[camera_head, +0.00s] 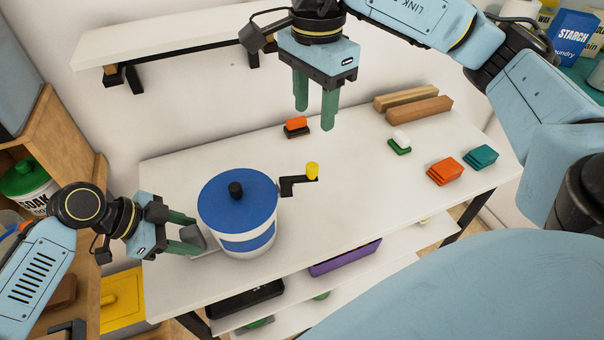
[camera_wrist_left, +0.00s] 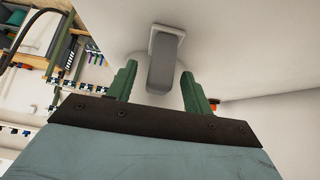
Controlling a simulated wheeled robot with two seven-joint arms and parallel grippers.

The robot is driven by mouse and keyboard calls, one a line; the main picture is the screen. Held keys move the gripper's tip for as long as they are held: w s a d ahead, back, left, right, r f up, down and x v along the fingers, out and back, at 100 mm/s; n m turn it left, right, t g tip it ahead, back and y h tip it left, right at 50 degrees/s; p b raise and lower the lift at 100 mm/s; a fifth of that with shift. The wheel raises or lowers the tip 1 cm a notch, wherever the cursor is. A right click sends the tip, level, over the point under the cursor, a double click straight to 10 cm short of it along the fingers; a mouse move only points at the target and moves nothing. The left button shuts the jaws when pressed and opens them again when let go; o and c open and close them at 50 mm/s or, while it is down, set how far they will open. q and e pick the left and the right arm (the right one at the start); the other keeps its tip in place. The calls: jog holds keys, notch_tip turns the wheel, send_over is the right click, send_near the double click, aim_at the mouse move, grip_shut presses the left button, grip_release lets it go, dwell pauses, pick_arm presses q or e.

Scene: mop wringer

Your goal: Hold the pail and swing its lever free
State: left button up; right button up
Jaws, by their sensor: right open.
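The white pail (camera_head: 246,236) with a blue lid (camera_head: 228,205) and a black knob stands upright on the table. Its black lever (camera_head: 290,185) with a yellow grip (camera_head: 312,170) sticks out to the right. A grey handle (camera_head: 203,236) is on its left side and also shows in the left wrist view (camera_wrist_left: 164,62). My left gripper (camera_head: 190,234) is open at this handle, with a finger on either side and gaps between in the left wrist view (camera_wrist_left: 161,88). My right gripper (camera_head: 315,118) is open and empty, pointing down above the table's back edge, away from the lever.
On the table (camera_head: 360,205) are orange-topped brushes (camera_head: 296,126), a white-and-green sponge (camera_head: 400,142), orange cloths (camera_head: 444,171), teal cloths (camera_head: 481,157) and wooden blocks (camera_head: 418,109). A wall shelf (camera_head: 170,33) hangs behind. The table's middle is clear.

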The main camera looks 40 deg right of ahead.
pick_arm(q)
jog(key=shift+r, duration=0.2)
jog(key=shift+w+a+r, duration=0.1)
jog(key=shift+a+r, duration=0.05)
jog(key=shift+r, duration=0.1)
jog(key=v, duration=1.1)
jog(key=shift+a, duration=0.1)
